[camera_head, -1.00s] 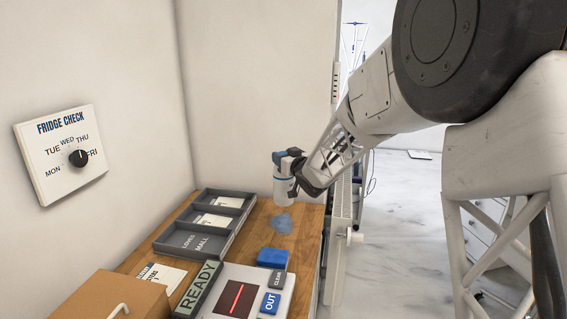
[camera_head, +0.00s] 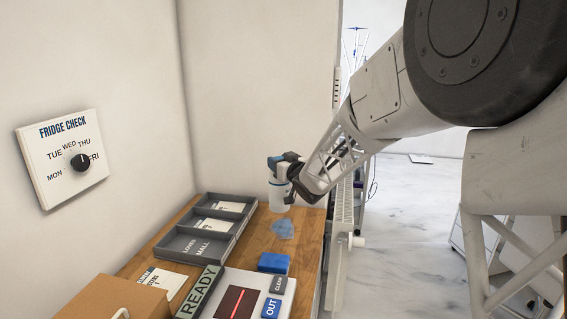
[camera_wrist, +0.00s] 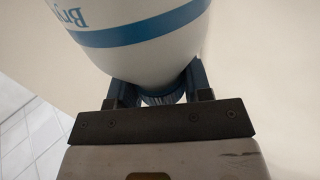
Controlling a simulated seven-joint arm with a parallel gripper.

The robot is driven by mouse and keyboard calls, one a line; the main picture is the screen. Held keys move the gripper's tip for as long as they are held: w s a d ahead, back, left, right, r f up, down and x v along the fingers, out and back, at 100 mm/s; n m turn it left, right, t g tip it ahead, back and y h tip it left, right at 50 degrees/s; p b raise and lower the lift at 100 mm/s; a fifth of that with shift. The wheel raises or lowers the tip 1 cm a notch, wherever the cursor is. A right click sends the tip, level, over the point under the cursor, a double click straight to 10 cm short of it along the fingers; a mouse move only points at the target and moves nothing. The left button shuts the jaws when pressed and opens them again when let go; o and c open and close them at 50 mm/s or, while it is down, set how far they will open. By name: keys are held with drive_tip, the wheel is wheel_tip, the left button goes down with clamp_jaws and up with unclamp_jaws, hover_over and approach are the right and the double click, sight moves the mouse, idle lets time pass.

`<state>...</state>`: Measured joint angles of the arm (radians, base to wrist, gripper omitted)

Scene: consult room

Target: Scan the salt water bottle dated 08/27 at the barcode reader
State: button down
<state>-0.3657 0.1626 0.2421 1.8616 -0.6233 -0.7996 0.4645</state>
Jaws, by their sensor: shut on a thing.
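My gripper (camera_head: 286,166) is shut on a white bottle (camera_head: 281,194) with a blue band and a blue cap. It holds the bottle near the cap, upright, at the far end of the wooden counter. The bottle also fills the top of the wrist view (camera_wrist: 140,45), where part of blue lettering shows; no date is readable. I cannot tell whether the bottle's base touches the counter. The barcode reader (camera_head: 258,283) is at the near end of the counter, with a dark window and red line, a READY display (camera_head: 200,291), and CLEAR and OUT buttons.
A grey compartment tray (camera_head: 181,243) with labels lies along the wall. A blue block (camera_head: 273,262) and a translucent blue item (camera_head: 283,229) lie on the counter (camera_head: 255,241). A brown box (camera_head: 118,299) is at the near left. A FRIDGE CHECK dial panel (camera_head: 62,160) hangs on the left wall.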

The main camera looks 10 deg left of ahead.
drive_tip(key=s+a+r+n+g+y, duration=0.1)
drive_tip(key=s+r, duration=0.1)
drive_tip(key=s, duration=1.5)
drive_tip(key=s+a+r+n+g+y, duration=0.1)
drive_tip(key=s+r+g, duration=0.1)
drive_tip(key=s, duration=1.5)
drive_tip(key=shift+s+a+r+n+g+y, duration=0.3)
drive_tip(key=shift+s+a+r+n, duration=0.1)
drive_tip(key=shift+r, duration=0.1)
drive_tip(key=shift+f, duration=0.2)
wheel_tip(320, 180, down, 8)
drive_tip(key=shift+r, duration=0.2)
wheel_tip(320, 180, up, 9)
idle(0.3)
drive_tip(key=shift+s, duration=0.1)
idle(0.4)
